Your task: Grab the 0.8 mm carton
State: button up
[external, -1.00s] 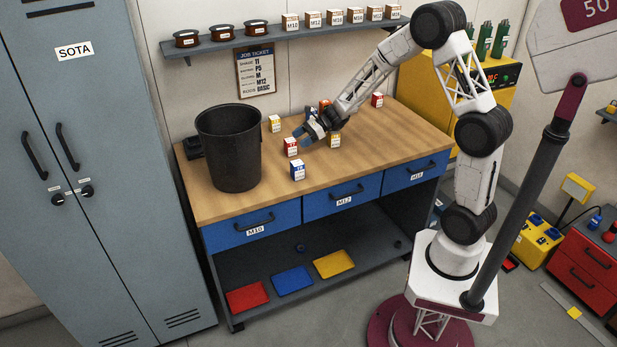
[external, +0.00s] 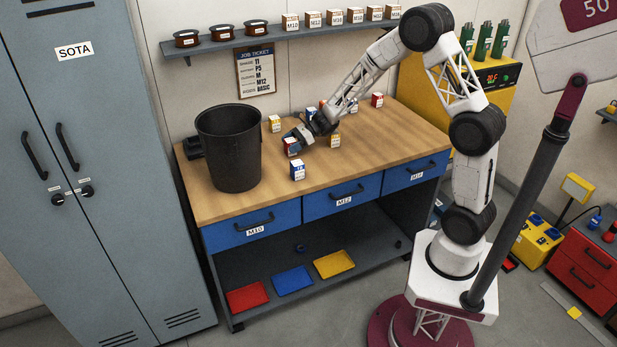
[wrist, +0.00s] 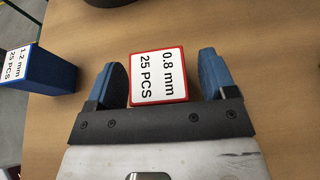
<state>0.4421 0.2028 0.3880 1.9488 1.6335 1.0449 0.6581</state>
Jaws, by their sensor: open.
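The 0.8 mm carton (wrist: 159,78) is a small box with red edges and a white label reading "0.8 mm 25 PCS". In the wrist view it sits between the two blue fingers of my gripper (wrist: 163,78), with a gap visible on each side. In the external view the red-and-white carton (external: 291,147) stands on the wooden bench top (external: 235,203). There my gripper (external: 297,140) is low at the carton and partly covers it. My gripper is open.
A blue 1.2 mm carton (wrist: 38,68) stands to the left in the wrist view. Yellow cartons (external: 274,123) (external: 335,140) and another red one (external: 377,100) stand on the bench. A black bin (external: 229,150) is left of my gripper.

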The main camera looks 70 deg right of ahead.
aim_at(290, 140)
jog(key=c, duration=1)
jog(key=shift+c, duration=0.2)
jog(key=shift+r, duration=0.1)
jog(key=shift+r, duration=0.7)
notch_tip(290, 140, up, 2)
jog(key=shift+r, duration=0.1)
jog(key=s+a, duration=0.2)
jog(key=s, duration=0.5)
jog(key=s+a+r, duration=0.1)
jog(key=s, duration=0.7)
jog(key=shift+s+a, duration=0.25)
jog(key=shift+a, duration=0.1)
jog(key=shift+r, duration=0.1)
